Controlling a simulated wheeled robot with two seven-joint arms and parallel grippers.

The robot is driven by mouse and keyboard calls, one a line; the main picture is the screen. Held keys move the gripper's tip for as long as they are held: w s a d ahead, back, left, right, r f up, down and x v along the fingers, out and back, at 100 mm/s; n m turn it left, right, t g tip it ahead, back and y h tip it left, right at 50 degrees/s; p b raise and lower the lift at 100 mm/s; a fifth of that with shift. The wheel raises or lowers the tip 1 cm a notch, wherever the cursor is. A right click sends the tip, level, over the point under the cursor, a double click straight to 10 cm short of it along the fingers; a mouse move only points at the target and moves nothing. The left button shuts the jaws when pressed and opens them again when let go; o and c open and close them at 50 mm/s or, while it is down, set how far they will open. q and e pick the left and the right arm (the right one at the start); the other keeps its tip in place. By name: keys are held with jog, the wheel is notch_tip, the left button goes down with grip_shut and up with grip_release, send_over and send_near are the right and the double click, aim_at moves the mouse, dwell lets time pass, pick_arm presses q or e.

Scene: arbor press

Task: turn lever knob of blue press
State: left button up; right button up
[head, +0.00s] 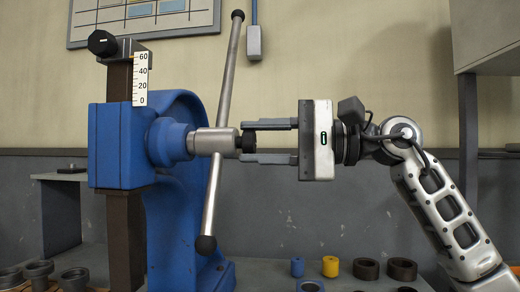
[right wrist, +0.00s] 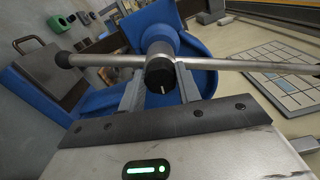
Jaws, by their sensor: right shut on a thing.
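The blue press (head: 108,145) stands at left in the head view, with a dark upright ram and a white scale reading 0 to 60. A long metal lever bar (head: 226,85) crosses its silver hub, tilted slightly from upright, with black balls at both ends. The black lever knob (head: 248,142) sits at the hub's outer end. My right gripper (head: 246,141) reaches it from the right, shut on the knob with one finger above and one below. In the right wrist view the knob (right wrist: 160,74) shows a white mark between the fingers. My left gripper is out of view.
Another black knob (head: 101,43) tops the press. Blue (head: 297,266) and yellow (head: 330,266) cylinders and dark rings (head: 402,269) lie on the bench below my right arm. A grey cabinet (head: 485,45) stands at right. The lever bar's ends pass above and below my fingers.

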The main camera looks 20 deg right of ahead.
jog(key=shift+n+b, duration=0.3)
jog(key=shift+n, duration=1)
jog(key=o, duration=1)
jog(key=shift+c, duration=0.2)
jog(key=shift+d, duration=0.1)
jog(key=b+v, duration=0.2)
jog(key=v, duration=1.4)
jog(key=shift+f, duration=0.1)
